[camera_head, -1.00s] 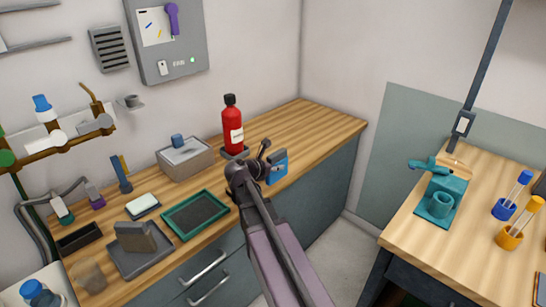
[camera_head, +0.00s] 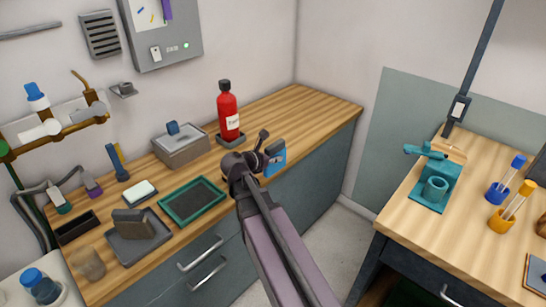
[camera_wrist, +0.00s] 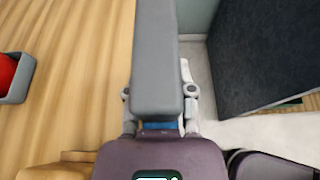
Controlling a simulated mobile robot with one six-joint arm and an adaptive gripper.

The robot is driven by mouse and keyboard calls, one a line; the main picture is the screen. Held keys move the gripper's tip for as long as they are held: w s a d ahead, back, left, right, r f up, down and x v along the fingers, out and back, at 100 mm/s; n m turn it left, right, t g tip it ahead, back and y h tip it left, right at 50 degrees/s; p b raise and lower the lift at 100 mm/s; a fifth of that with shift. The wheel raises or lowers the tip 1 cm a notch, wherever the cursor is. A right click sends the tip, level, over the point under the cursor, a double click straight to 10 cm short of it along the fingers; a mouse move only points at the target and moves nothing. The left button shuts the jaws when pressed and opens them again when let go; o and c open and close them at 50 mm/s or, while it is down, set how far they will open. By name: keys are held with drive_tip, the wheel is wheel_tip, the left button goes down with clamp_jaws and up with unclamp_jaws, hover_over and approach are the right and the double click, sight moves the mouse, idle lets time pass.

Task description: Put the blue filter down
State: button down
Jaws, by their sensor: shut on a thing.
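The blue filter (camera_head: 276,165) shows in the head view as a blue block with a grey part. It is in my gripper (camera_head: 262,158), close to the front edge of the wooden counter (camera_head: 300,108). In the wrist view a long grey block (camera_wrist: 157,60) with a strip of blue at its lower end sits between the fingers of my gripper (camera_wrist: 158,105). My gripper is shut on it. Wood shows left of it and pale floor right of it. I cannot tell whether the filter touches the counter.
A red bottle (camera_head: 228,118) stands in a grey holder behind my gripper. A green-rimmed tray (camera_head: 170,214), a grey box (camera_head: 180,152) and a grey tray (camera_head: 118,252) lie to the left. The counter's right end is bare. A second bench (camera_head: 400,215) stands at right.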

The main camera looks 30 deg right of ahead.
drive_tip(key=shift+r, duration=0.15)
wheel_tip(320, 180, up, 13)
drive_tip(key=p, duration=1.3)
drive_tip(key=shift+s, duration=0.1)
idle(1.0)
